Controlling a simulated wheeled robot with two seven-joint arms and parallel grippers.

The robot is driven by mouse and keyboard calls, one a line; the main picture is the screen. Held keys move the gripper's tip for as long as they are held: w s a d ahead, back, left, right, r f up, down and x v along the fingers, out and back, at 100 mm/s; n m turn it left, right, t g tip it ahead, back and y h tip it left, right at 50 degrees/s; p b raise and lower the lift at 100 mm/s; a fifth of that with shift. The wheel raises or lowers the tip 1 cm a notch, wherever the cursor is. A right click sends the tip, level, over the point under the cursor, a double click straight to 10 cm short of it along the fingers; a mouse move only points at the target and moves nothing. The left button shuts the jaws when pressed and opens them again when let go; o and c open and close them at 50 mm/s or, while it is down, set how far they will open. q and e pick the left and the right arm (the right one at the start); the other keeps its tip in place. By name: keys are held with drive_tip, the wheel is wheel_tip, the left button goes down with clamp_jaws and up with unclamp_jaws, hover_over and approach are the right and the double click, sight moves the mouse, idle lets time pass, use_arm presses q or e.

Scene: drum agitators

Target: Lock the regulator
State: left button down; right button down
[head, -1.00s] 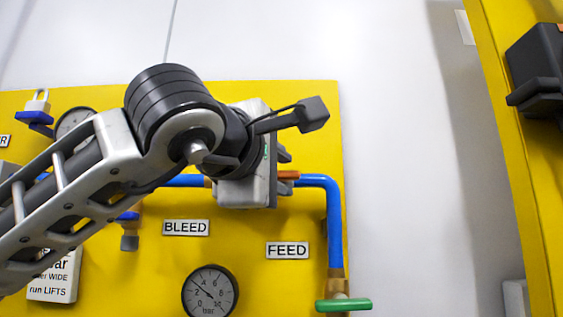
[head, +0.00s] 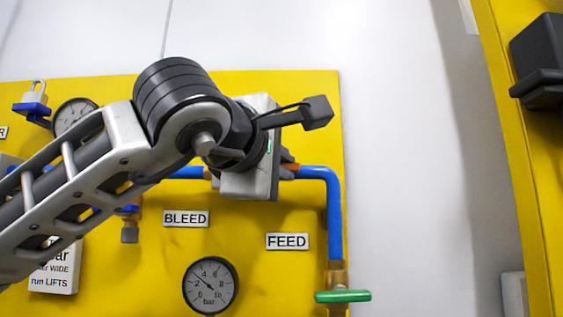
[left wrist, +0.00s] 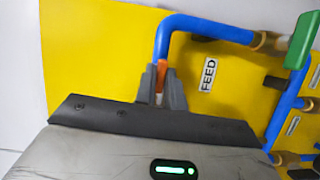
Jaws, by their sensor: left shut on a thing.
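My left gripper (head: 287,158) is at the upper right of the yellow board, in front of the blue pipe (head: 333,215). Its dark fingers are shut on a small orange piece (head: 291,168), which also shows between the fingertips in the left wrist view (left wrist: 161,76). The fingers hide much of this piece, and I cannot tell whether it touches the pipe. A padlock with a grey shackle (head: 38,87) is at a blue fitting (head: 36,108) on the board's upper left. No plate in view reads "regulator" in full. My right gripper is not in view.
The yellow board (head: 285,90) carries BLEED (head: 186,218) and FEED (head: 287,241) plates, a large gauge (head: 210,284), a smaller gauge (head: 72,116) and a green handle (head: 343,296). A dark box (head: 540,60) is on a yellow frame at right. White wall lies between.

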use_arm(q)
drive_tip(key=shift+r+m+g+p, duration=0.2)
drive_tip(key=shift+m+g+p, duration=0.15)
drive_tip(key=shift+m, duration=0.25)
drive_tip(key=m+y+p, duration=0.1)
drive_tip(key=m+p, duration=0.1)
drive_tip(key=m, duration=0.1)
drive_tip(key=m+g+y+p, duration=0.1)
drive_tip(key=m+y, duration=0.1)
drive_tip(key=m, duration=0.1)
drive_tip(key=m+g+y+p, duration=0.1)
drive_tip(key=m+y+p, duration=0.1)
drive_tip(key=m, duration=0.1)
drive_tip(key=shift+d+r+p, duration=0.1)
drive_tip(key=shift+d+p, duration=0.1)
drive_tip(key=shift+p, duration=0.1)
drive_tip(key=shift+d+m+g+y, duration=0.1)
drive_tip(key=shift+m+g+y, duration=0.15)
drive_tip(key=shift+m+y, duration=0.85)
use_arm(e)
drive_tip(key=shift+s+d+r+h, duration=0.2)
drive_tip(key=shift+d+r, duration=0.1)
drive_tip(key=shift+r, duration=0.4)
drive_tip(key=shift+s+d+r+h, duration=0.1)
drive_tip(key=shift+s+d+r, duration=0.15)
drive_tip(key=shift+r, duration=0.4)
use_arm(q)
drive_tip(key=shift+m+h, duration=0.3)
drive_tip(key=shift+m, duration=0.1)
